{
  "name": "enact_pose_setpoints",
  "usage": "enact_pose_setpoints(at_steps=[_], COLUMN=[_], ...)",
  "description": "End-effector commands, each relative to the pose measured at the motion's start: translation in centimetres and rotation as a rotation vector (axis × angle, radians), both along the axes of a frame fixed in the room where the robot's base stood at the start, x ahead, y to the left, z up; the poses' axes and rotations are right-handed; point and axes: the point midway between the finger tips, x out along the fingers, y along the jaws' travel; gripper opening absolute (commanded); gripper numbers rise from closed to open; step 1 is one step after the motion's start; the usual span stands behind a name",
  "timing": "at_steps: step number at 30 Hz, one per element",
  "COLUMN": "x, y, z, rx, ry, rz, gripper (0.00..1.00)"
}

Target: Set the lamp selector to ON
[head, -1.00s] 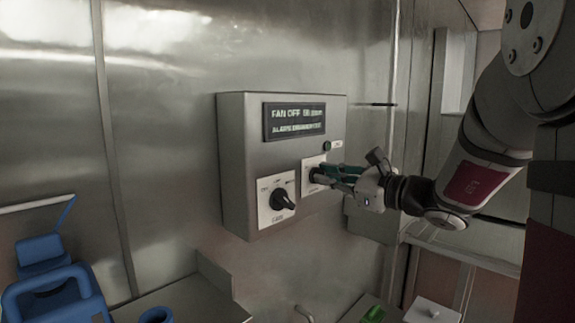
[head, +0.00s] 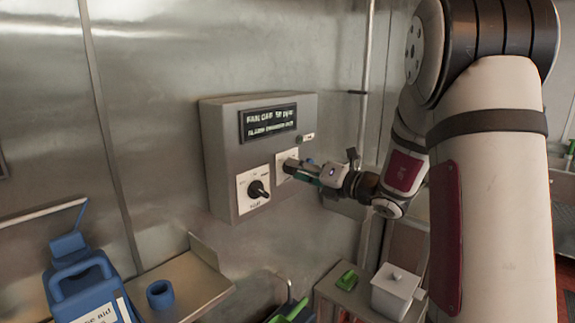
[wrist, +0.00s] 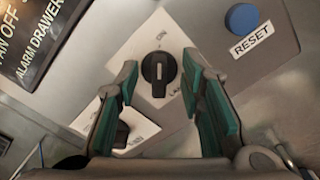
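The lamp selector is a black knob (wrist: 158,73) on a white plate, centred in the wrist view between my fingers. An "ON" label shows above it and a partly hidden label starting "LA" below right. My gripper (wrist: 160,64) is open, with teal fingers on either side of the knob; a gap shows on both sides.
The control box (head: 220,160) is on a steel wall. A second black knob (head: 257,190) sits just left of my gripper. A blue RESET button (wrist: 241,19) and a display (head: 268,122) are close by. Below are a blue cup (head: 160,294) and a white container (head: 395,291).

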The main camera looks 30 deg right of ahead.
Motion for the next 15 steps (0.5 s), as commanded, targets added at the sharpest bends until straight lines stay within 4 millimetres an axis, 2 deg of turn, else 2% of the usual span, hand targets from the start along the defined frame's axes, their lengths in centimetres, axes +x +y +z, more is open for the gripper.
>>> enact_pose_setpoints(at_steps=[5,15], x=[-0.3,-3.7], y=[-0.2,-1.5], z=[0.1,0.2], rx=[-0.001,-0.002], ry=[0.0,0.0], rz=[-0.001,-0.002], gripper=[0.35,0.35])
